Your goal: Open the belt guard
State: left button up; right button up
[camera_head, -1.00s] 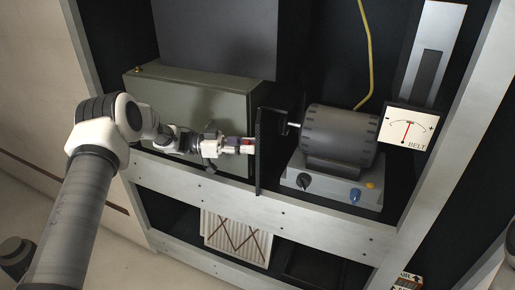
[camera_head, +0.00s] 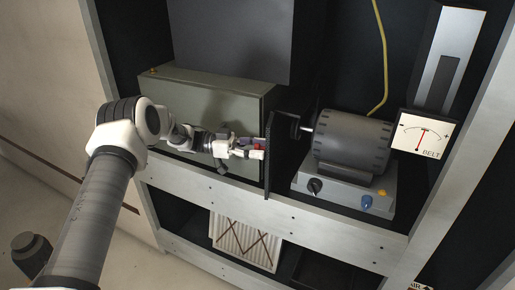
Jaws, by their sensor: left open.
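A thin dark upright panel (camera_head: 268,175), which looks like the belt guard, stands nearly edge-on between the green-grey box and the motor. My left gripper (camera_head: 259,151) is at its left side, with the fingertips close to the panel. A small red part (camera_head: 257,146) shows at the fingertips; I cannot tell whether it belongs to a handle. The gripper is open, and I cannot tell whether it touches the panel. The motor (camera_head: 352,140) with its shaft is to the right of the panel. My right gripper is not in view.
A green-grey box (camera_head: 205,95) stands behind my left forearm. A motor base (camera_head: 335,190) carries several knobs. A BELT gauge (camera_head: 424,136) is at right. The rack's front rail (camera_head: 310,226) runs below, with a pleated filter (camera_head: 243,242) under it. A yellow cable (camera_head: 384,60) hangs above the motor.

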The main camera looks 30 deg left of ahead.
pick_arm(q)
jog(key=v, duration=0.7)
jog(key=shift+a, duration=0.3)
jog(key=shift+s+d, duration=0.1)
jog(key=c, duration=0.7)
jog(key=shift+m, duration=0.5)
grip_shut()
jog(key=m+t+y+p, duration=0.5)
jog(key=m+t+y, duration=0.25)
jog(key=t, duration=0.55)
send_near(266, 149)
jog(key=w, duration=0.2)
jog(key=s+d+r+n+g+y+p, duration=0.1)
jog(key=s+d+r+n+y+p, duration=0.25)
jog(key=s+y+p, duration=0.35)
jog(key=shift+h, duration=0.75)
jog(key=w, duration=0.3)
jog(key=w+f, duration=0.1)
jog(key=w, duration=0.6)
jog(key=shift+w+a+f+p, duration=0.1)
jog(key=shift+w+f+p, duration=0.2)
jog(key=shift+p, duration=0.1)
jog(key=shift+w+a+f, duration=0.1)
jog(key=shift+a+f, duration=0.05)
jog(key=shift+a, duration=0.25)
jog(key=shift+d, duration=0.1)
